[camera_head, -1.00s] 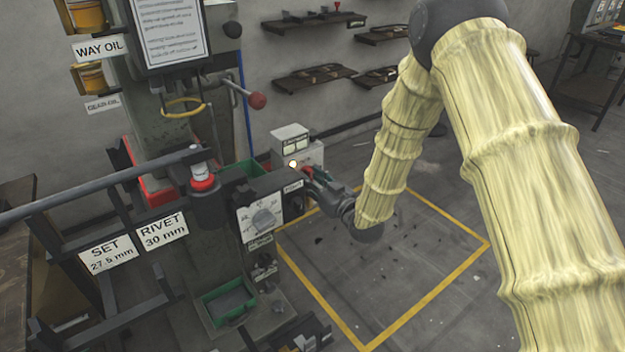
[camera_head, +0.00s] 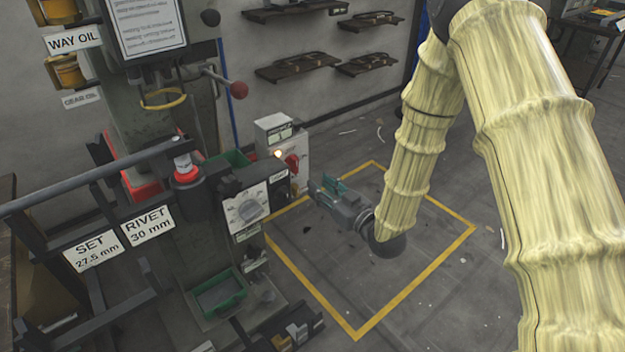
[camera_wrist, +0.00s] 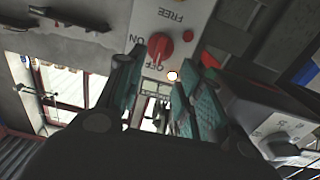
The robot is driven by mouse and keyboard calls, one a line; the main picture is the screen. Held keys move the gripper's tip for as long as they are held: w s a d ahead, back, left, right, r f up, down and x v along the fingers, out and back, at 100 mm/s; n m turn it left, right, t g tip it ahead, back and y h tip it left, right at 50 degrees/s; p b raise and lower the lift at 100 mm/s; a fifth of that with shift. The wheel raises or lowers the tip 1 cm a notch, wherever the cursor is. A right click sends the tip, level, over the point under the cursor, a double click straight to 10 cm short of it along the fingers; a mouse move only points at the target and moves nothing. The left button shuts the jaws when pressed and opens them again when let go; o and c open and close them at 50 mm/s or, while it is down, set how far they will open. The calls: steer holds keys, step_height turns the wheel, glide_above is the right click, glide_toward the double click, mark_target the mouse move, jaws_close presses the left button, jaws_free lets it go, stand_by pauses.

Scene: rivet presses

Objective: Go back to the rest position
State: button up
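My gripper (camera_head: 325,188) is to the right of the press, in front of and apart from a grey control box (camera_head: 272,138). In the wrist view its teal-padded fingers (camera_wrist: 162,85) stand apart with a clear gap and nothing between them. The box carries a red rotary switch (camera_head: 292,163) and a lit lamp (camera_head: 278,153). In the wrist view the red switch (camera_wrist: 160,50) shows beyond the fingertips, with ON, OFF and FREE labels around it. My arm is bent, reaching down from the upper right.
The rivet press (camera_head: 150,110) stands at left, with a dial box (camera_head: 247,208), a dark rail (camera_head: 100,180) and a green tray (camera_head: 218,295). A yellow floor outline (camera_head: 405,292) encloses mostly bare floor. Wall shelves (camera_head: 298,66) hang behind.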

steer(key=shift+s+d, duration=0.4)
steer(key=shift+s, duration=0.15)
steer(key=s+d+f+m+g+h, duration=0.3)
steer(key=s+d+f+g+h, duration=0.15)
steer(key=s+f, duration=0.7)
steer(key=s+d+f+m+g+h, duration=0.25)
steer(key=s+d+f, duration=0.4)
steer(key=f, duration=0.85)
steer(key=s+d+f+m+g+h, duration=0.15)
steer(key=s+f+g, duration=0.3)
steer(key=s, duration=0.85)
steer(key=s+d+f+g+h, duration=0.2)
steer(key=s+d+g, duration=0.1)
steer(key=s, duration=0.8)
step_height(320, 180, up, 17)
steer(key=p, duration=1.7)
steer(key=shift+d+m, duration=0.15)
steer(key=shift+m, duration=0.25)
